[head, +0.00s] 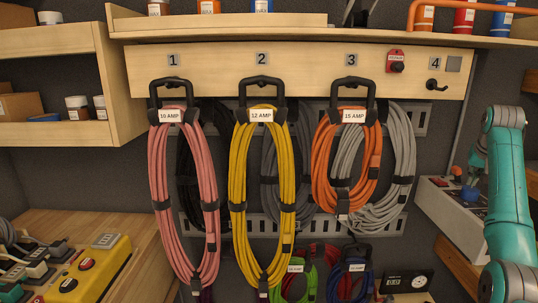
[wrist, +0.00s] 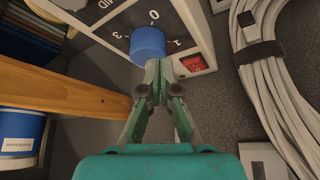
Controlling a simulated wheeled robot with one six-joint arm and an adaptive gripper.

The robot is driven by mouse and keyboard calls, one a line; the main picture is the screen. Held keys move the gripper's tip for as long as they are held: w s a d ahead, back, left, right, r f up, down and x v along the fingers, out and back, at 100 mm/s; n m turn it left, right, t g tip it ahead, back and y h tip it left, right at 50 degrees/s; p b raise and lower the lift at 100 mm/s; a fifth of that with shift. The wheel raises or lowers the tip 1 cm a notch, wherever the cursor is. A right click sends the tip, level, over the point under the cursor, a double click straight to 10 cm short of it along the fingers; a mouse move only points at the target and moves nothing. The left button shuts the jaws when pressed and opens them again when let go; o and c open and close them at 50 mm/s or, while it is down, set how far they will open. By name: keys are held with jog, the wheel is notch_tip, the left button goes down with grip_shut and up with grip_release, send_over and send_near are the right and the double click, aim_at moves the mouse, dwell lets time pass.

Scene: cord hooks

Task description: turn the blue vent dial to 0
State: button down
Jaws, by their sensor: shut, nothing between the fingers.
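The blue vent dial (wrist: 147,44) sits on a dark panel with white marks in the wrist view. A 0 is printed beyond it, with other marks to either side. I cannot make out a pointer on the dial. In the head view the blue dial (head: 469,194) is on top of the pale control box (head: 447,205) at the right. My gripper (wrist: 158,68) is shut and empty, its fingertips right beside the dial's lower right side. I cannot tell whether they touch it.
A red switch (wrist: 193,63) is on the box just right of my fingertips. A wooden shelf edge (wrist: 70,90) lies to the left. Grey coiled cord (wrist: 265,70) hangs to the right. In the head view, coiled cords (head: 262,190) hang on numbered hooks.

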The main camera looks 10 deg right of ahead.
aim_at(470, 200)
jog(key=shift+f, duration=2.15)
jog(key=shift+d, duration=0.1)
jog(key=shift+s+d, duration=0.55)
jog(key=shift+s, duration=0.1)
jog(key=shift+s+d, duration=0.4)
jog(key=shift+d, duration=0.25)
jog(key=shift+s, duration=0.15)
jog(key=shift+s+a, duration=0.1)
jog(key=shift+s, duration=0.1)
notch_tip(470, 200, up, 6)
dwell(0.4)
